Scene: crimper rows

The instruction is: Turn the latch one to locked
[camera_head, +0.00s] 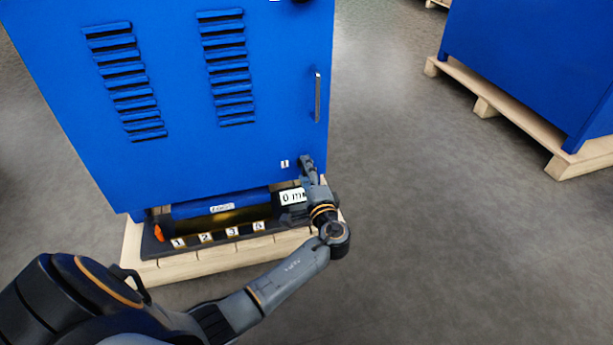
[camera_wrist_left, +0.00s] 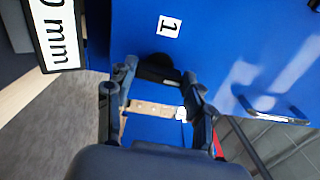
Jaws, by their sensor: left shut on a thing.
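The blue cabinet (camera_head: 170,170) stands on a wooden pallet, with a small white label "1" (camera_head: 284,163) near its lower right corner. My left gripper (camera_head: 307,166) is at the cabinet's front, just right of that label, and mostly hides latch one in the head view. In the left wrist view the dark latch one (camera_wrist_left: 158,69) shows below the label "1" (camera_wrist_left: 168,26), between the fingers of my left gripper (camera_wrist_left: 160,78). The gripper is shut on it. How far the latch is turned is hard to tell. My right gripper is out of view.
A dark tray (camera_head: 190,245) with numbered labels lies at the cabinet's foot, over the pallet (camera_head: 200,261). A vertical handle (camera_head: 317,97) is above. Another blue cabinet (camera_head: 530,60) stands right, with clear floor between.

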